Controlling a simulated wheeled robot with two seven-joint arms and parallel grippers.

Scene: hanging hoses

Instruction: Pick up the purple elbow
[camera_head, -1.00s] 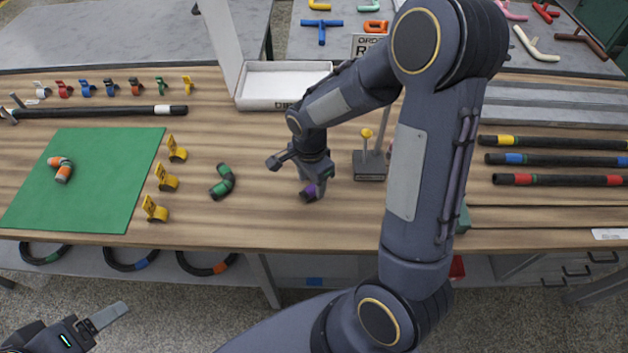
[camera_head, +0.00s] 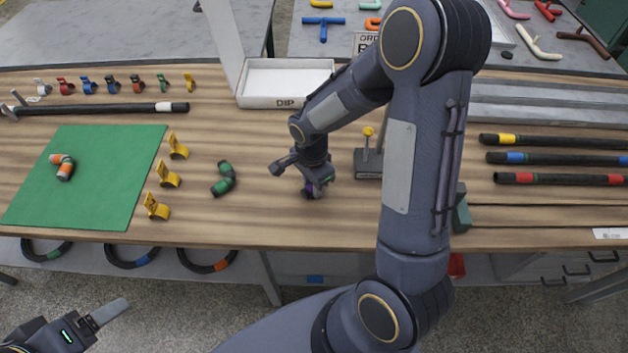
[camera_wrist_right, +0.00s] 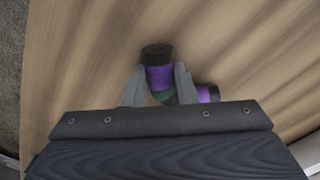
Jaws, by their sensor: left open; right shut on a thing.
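The purple elbow (camera_wrist_right: 160,77) is a short bent tube with purple bands, a green band at the bend and black ends. In the right wrist view it lies between the two fingers of my right gripper (camera_wrist_right: 158,88), which is shut on it. In the head view my right gripper (camera_head: 313,188) is low over the wooden bench, and the purple elbow (camera_head: 308,190) shows only in part beneath it. I cannot tell whether the elbow touches the bench. My left gripper (camera_head: 112,312) is open and empty, at the lower left in front of the bench.
A green elbow (camera_head: 223,179) lies left of my right gripper. An orange elbow (camera_head: 62,167) rests on a green mat (camera_head: 100,205). Yellow clips (camera_head: 168,176) stand beside the mat. A grey stand (camera_head: 368,163) and a white DIP tray (camera_head: 285,101) are close by. Black hoses (camera_head: 555,159) lie at right.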

